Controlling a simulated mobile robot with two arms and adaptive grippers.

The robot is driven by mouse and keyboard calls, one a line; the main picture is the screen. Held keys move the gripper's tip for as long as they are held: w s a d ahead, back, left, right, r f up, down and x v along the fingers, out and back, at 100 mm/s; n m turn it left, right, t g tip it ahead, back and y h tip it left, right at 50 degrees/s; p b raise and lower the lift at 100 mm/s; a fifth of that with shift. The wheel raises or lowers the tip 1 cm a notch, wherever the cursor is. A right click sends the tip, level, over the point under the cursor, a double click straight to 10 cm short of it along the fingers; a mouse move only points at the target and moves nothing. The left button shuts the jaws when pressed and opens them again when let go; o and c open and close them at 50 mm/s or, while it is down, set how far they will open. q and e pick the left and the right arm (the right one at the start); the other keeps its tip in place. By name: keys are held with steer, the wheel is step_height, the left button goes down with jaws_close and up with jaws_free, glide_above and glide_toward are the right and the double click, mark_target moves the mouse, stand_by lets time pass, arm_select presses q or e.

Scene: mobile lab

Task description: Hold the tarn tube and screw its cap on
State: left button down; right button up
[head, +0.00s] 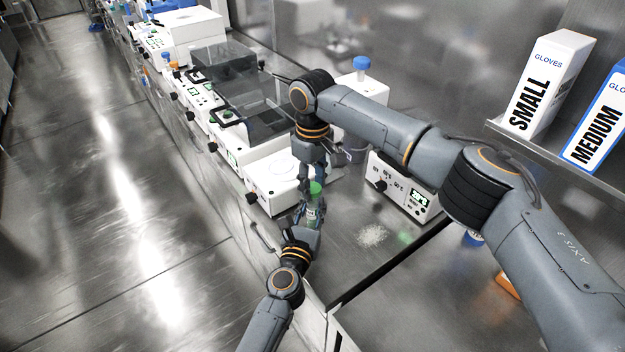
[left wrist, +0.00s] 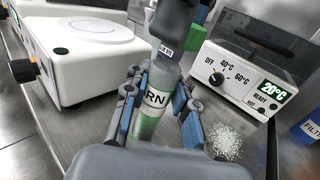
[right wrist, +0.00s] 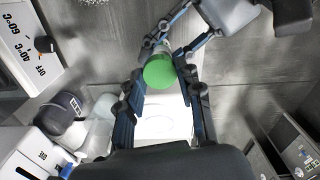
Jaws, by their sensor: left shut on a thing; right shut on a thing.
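The tarn tube (left wrist: 155,100) is a clear tube with a white label, "RN" readable, and green at its lower end. My left gripper (head: 309,214) is shut around its body, also seen in the left wrist view (left wrist: 158,108). The green cap (head: 315,187) is at the tube's top end, seen from above in the right wrist view (right wrist: 159,72). My right gripper (head: 314,176) is above my left one and shut on the cap (right wrist: 160,76). The cap and tube look lined up; how far the cap is threaded cannot be told.
A white device with a round plate (head: 272,181) stands just left of the grippers. A heater reading 20°C (head: 407,190) stands to the right. White granules (head: 372,235) lie on the bench (head: 385,262). A blue-capped container (head: 361,68) stands behind.

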mark_target(311, 203)
steer(key=shift+f, duration=0.25)
stand_by(0.3)
steer(key=shift+s+a+f, duration=0.1)
steer(key=shift+s+f, duration=0.35)
steer(key=shift+f, duration=0.4)
steer(key=shift+f, duration=0.15)
steer(key=shift+s+f, duration=0.1)
steer(key=shift+f, duration=0.1)
steer(key=shift+c, duration=0.2)
steer(key=shift+f, duration=0.3)
steer(key=shift+c, duration=0.7)
steer(key=shift+f, duration=0.2)
steer(key=shift+a+r, duration=0.1)
steer(key=shift+r, duration=0.05)
steer(key=shift+s+r+t+h, duration=0.15)
steer(key=shift+r+t+h, duration=0.3)
steer(key=shift+t, duration=0.25)
